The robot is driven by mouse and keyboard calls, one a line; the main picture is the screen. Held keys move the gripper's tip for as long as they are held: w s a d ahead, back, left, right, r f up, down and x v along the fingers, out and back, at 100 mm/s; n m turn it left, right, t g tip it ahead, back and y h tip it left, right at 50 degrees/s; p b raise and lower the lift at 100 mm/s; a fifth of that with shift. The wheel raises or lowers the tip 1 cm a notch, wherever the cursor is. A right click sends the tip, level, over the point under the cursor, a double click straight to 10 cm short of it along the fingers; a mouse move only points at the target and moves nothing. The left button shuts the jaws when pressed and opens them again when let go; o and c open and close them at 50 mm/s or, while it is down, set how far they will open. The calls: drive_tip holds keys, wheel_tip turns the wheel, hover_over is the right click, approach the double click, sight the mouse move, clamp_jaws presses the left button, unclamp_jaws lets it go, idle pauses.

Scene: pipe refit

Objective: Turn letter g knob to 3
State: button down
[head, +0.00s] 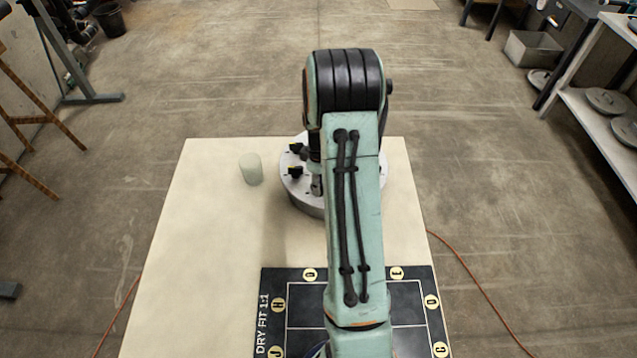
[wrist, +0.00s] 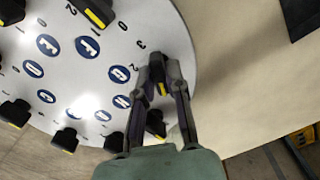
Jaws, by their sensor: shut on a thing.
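A round light-grey plate (head: 305,207) with black knobs stands on the table, partly hidden behind my arm. In the wrist view its face (wrist: 187,62) shows blue round letter labels and small printed numbers. My gripper (wrist: 159,70) is shut on a black knob with a yellow mark (wrist: 160,88) near the plate's rim. The nearest blue label (wrist: 120,74) looks like G. A printed 3 (wrist: 140,44) lies beyond the fingertips, with the held knob's pointing direction unclear. Another knob (wrist: 155,123) sits between the finger links. In the head view my gripper (head: 317,187) is mostly hidden.
More knobs stand on the plate, one at the top (wrist: 95,13) and one at the lower left (wrist: 66,139). A pale cylinder (head: 250,169) stands left of the plate. A dark marked mat (head: 300,301) lies nearer. The table's left side is clear.

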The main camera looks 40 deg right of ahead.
drive_tip(key=m, duration=2.2)
drive_tip(key=shift+m, duration=0.4)
drive_tip(key=m, duration=0.3)
drive_tip(key=shift+m, duration=2.2)
